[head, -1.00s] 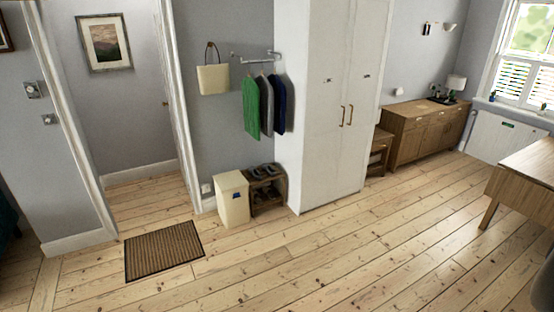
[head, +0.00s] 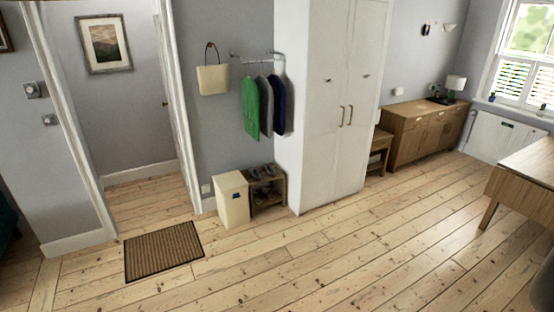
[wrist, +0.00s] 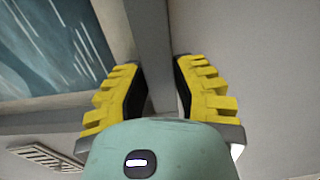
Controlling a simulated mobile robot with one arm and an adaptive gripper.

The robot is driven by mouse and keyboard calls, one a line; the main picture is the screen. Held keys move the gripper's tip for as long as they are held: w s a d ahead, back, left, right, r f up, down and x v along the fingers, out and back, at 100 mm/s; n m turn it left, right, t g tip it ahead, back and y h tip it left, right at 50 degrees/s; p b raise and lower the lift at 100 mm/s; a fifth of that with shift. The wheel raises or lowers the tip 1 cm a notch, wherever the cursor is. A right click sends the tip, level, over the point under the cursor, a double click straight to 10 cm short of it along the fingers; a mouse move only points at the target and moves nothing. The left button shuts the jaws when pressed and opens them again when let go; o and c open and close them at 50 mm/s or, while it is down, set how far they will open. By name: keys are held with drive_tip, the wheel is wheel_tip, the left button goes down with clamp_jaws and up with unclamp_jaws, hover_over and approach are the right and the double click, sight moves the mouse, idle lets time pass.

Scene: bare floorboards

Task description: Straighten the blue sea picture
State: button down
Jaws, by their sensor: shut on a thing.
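The blue sea picture (wrist: 50,45) shows in part at the upper left of the wrist view, dark blue with pale streaks. It has a pale border and a grey frame (wrist: 152,45). My gripper (wrist: 158,78), with yellow ribbed fingers, is shut on the side of that frame, one finger on each side of it. The rest of the picture is out of view, and I cannot tell its tilt against the wall. Neither the blue picture nor my gripper shows in the head view.
In the head view, another framed picture (head: 104,43), a landscape, hangs in the hallway. A white wardrobe (head: 330,110), hanging clothes (head: 264,105), a cream bin (head: 232,199), a doormat (head: 163,251) and a wooden sideboard (head: 420,138) stand around. The middle floorboards (head: 330,250) are clear.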

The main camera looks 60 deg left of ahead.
drive_tip(key=shift+s+a+f+n, duration=0.1)
drive_tip(key=shift+s+f+n, duration=0.4)
drive_tip(key=shift+s, duration=0.25)
drive_tip(key=shift+s+a+f+n, duration=0.1)
drive_tip(key=shift+s+f+n, duration=0.25)
drive_tip(key=shift+s+n, duration=0.3)
drive_tip(key=c, duration=0.7)
unclamp_jaws()
drive_tip(key=w+a, duration=0.1)
drive_tip(key=a, duration=1.1)
drive_tip(key=shift+w, duration=0.15)
